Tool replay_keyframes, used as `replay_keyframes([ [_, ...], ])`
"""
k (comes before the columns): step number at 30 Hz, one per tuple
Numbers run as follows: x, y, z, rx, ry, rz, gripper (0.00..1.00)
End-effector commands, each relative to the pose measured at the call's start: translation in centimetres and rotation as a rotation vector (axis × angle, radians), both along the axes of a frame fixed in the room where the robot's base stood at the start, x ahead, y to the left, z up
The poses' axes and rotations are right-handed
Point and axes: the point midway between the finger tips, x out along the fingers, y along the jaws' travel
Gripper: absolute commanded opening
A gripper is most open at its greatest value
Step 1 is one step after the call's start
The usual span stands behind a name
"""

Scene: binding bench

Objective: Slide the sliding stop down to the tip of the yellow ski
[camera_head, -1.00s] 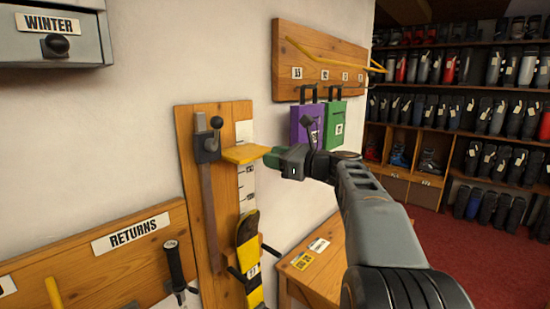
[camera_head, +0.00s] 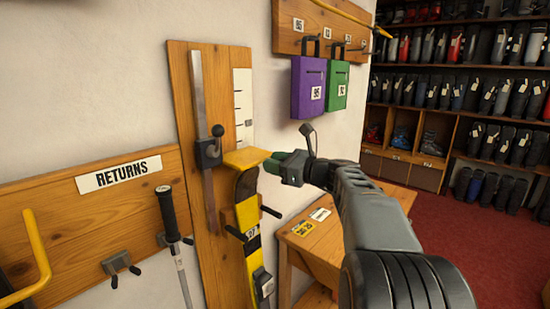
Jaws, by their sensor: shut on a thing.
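The sliding stop is a yellow plate (camera_head: 246,157) on a dark slider block with a ball-ended lever (camera_head: 208,150), which sits on a vertical metal rail (camera_head: 197,95). My gripper (camera_head: 273,163) is shut on the right end of the yellow plate. The yellow ski (camera_head: 246,188), with black patches, stands upright against the wooden board, held by a peg bracket. Its tip is right under the plate. The plate hides the very top of the tip, so I cannot tell whether they touch.
A white measuring scale (camera_head: 242,100) is behind the stop. Purple (camera_head: 308,88) and green (camera_head: 337,85) boxes hang to the right. A wooden table (camera_head: 320,235) with cards stands below. The returns rack (camera_head: 95,225) with a pole (camera_head: 170,215) is at left.

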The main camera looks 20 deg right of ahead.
Motion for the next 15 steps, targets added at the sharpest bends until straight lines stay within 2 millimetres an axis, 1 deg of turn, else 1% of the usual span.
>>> replay_keyframes([
  [1, -0.01, -0.01, -0.71, 0.001, -0.001, -0.001, 0.0],
  [4, 0.0, -0.01, -1.15, 0.001, -0.001, -0.001, 0.0],
  [15, -0.01, -0.01, -1.2, 0.0, -0.002, -0.001, 0.0],
])
